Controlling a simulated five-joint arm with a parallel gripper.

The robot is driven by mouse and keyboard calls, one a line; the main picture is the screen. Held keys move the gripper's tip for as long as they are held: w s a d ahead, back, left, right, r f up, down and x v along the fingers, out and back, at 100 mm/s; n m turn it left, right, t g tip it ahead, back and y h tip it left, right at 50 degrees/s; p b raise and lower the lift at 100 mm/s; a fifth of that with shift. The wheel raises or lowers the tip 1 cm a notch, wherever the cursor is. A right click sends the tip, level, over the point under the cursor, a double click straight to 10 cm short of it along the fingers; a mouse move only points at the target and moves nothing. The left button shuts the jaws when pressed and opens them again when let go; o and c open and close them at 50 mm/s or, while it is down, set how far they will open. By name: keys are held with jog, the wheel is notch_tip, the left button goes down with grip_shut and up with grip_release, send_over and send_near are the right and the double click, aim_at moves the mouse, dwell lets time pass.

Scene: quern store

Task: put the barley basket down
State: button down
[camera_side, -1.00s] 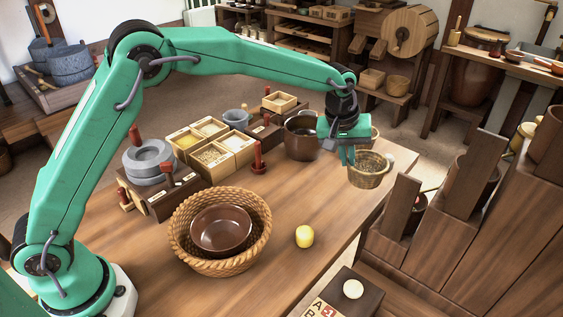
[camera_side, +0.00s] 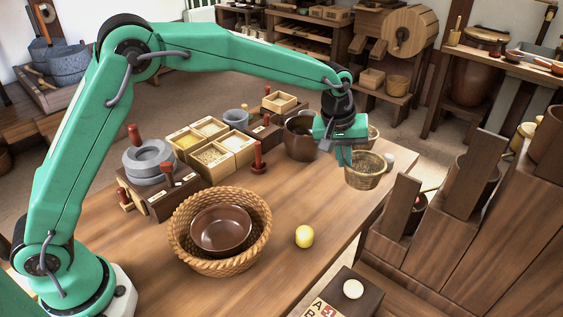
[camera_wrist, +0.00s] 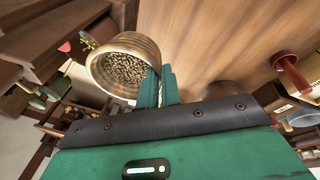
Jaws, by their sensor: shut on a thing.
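The barley basket (camera_side: 365,172) is a small woven basket at the right far edge of the table (camera_side: 335,215). My gripper (camera_side: 344,156) is shut on its near-left rim. In the wrist view the basket (camera_wrist: 122,68) shows its grainy contents, and my gripper's fingers (camera_wrist: 158,88) pinch the rim at its right side. Whether the basket's bottom touches the tabletop cannot be told.
A dark pot (camera_side: 300,138) stands left of my gripper. A large woven basket (camera_side: 222,262) holds a brown bowl (camera_side: 221,230). A red-handled stamp (camera_side: 258,160) stands near the grain boxes (camera_side: 213,155). Wooden bins (camera_side: 460,215) flank the table's right edge.

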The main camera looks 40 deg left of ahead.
jog(key=s+a, duration=0.6)
jog(key=s, duration=0.7)
jog(key=shift+a, duration=0.15)
jog(key=shift+n+t+y, duration=0.3)
jog(key=shift+y, duration=0.1)
jog(key=shift+w+a+f, duration=1.15)
jog(key=shift+a+f, duration=0.4)
jog(key=shift+f, duration=0.25)
jog(key=shift+w+a+f, duration=1.1)
jog(key=shift+a+f, duration=0.45)
jog(key=shift+f, duration=0.3)
jog(key=shift+w+a+f, duration=1.15)
jog(key=shift+a+f, duration=0.4)
jog(key=shift+f, duration=0.25)
jog(key=shift+f, duration=0.15)
jog(key=c, duration=1.6)
grip_release()
